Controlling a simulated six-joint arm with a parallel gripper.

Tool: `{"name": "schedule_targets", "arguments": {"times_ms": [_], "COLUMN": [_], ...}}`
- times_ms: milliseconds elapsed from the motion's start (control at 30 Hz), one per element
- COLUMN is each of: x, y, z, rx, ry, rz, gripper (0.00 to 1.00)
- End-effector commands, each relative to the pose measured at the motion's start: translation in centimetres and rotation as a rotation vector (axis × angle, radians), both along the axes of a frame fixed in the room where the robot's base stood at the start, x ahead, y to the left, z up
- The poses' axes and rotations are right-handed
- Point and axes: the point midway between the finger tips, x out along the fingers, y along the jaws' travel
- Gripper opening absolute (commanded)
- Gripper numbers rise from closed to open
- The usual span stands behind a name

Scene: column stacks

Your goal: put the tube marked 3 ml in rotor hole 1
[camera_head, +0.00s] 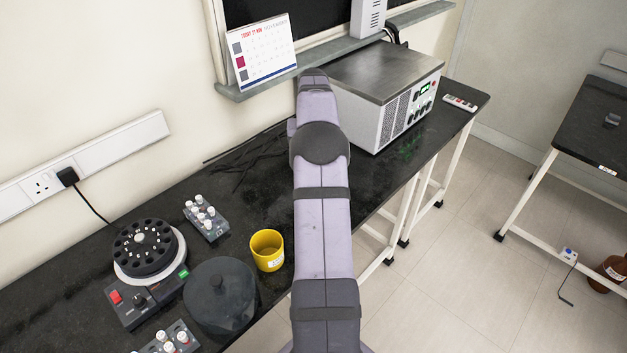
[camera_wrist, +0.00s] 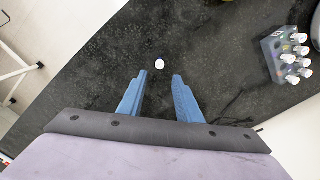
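The black rotor (camera_head: 146,246) sits in the centrifuge at the left of the head view, uncovered, with dark holes around its rim and small pale marks I cannot read. A grey rack (camera_head: 207,220) beside it holds several white-capped tubes; a rack with white-capped tubes also shows at the right of the wrist view (camera_wrist: 286,56). A second rack (camera_head: 170,340) is cut off at the bottom edge. No 3 ml mark is readable. My gripper (camera_wrist: 160,80) is open above the dark bench, its blue fingers apart. A small white round thing (camera_wrist: 160,64) shows beyond and between the fingertips.
A yellow cup (camera_head: 266,252) and a dark round lid (camera_head: 219,292) stand near the centrifuge. A grey metal box (camera_head: 385,95) stands at the back right, near my arm. Black cables (camera_head: 248,158) lie near the wall. The bench's front edge drops to the floor.

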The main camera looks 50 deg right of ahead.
Motion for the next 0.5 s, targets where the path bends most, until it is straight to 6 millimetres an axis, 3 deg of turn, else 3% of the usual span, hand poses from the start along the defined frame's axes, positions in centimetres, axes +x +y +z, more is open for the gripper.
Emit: {"name": "schedule_targets", "arguments": {"times_ms": [200,500], "x": [0.0,0.1], "y": [0.0,0.1], "z": [1.8,2.2], "rx": [-0.001,0.0], "ry": [-0.001,0.0], "rz": [0.0,0.002], "gripper": [0.32,0.32]}}
